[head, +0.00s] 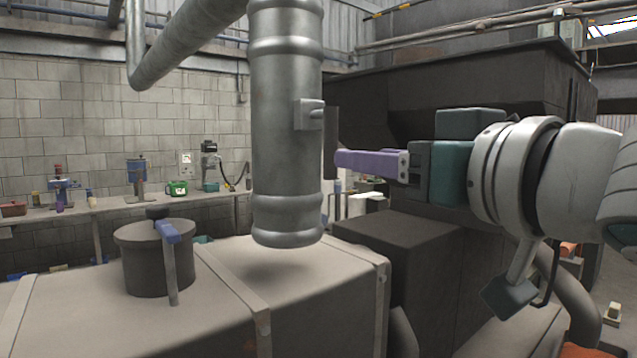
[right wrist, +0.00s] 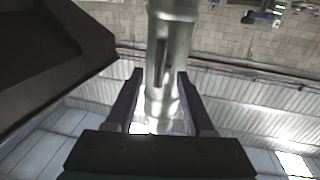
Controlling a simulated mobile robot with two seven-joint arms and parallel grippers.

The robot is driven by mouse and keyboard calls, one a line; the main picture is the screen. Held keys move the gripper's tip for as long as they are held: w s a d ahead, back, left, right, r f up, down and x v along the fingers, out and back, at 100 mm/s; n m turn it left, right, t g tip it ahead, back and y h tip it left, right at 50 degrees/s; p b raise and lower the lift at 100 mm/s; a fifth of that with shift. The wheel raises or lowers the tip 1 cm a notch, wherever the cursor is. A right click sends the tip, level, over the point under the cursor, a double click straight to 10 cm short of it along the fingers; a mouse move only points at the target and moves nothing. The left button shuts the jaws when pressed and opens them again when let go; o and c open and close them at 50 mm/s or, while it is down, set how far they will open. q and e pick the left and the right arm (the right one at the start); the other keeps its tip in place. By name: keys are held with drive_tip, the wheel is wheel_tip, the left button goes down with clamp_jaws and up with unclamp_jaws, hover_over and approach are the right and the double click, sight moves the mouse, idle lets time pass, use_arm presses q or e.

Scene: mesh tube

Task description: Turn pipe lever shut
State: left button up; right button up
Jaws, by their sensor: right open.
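A thick grey metal pipe (head: 285,170) stands upright in the middle of the head view. A small hub (head: 308,114) on its right side carries a dark flat lever (head: 331,143), which hangs upright along the pipe. My right gripper (head: 338,160) comes in from the right with purple fingers, its tips close to the lever's lower half. In the right wrist view the gripper (right wrist: 160,75) is open, with one finger on each side of the lever (right wrist: 161,62) and the pipe (right wrist: 172,30) behind. I cannot tell whether the fingers touch the lever. My left gripper is out of view.
A dark drum (head: 155,270) with a blue-tipped handle stands on a pale box-like surface (head: 70,315) at the lower left. Tools and a green mug (head: 177,188) line a bench at the back wall. A large dark machine (head: 400,105) stands behind my right arm.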

sight(330, 153)
drive_tip(key=shift+p+x, duration=0.95)
drive_tip(key=shift+x, duration=3.7)
clamp_jaws()
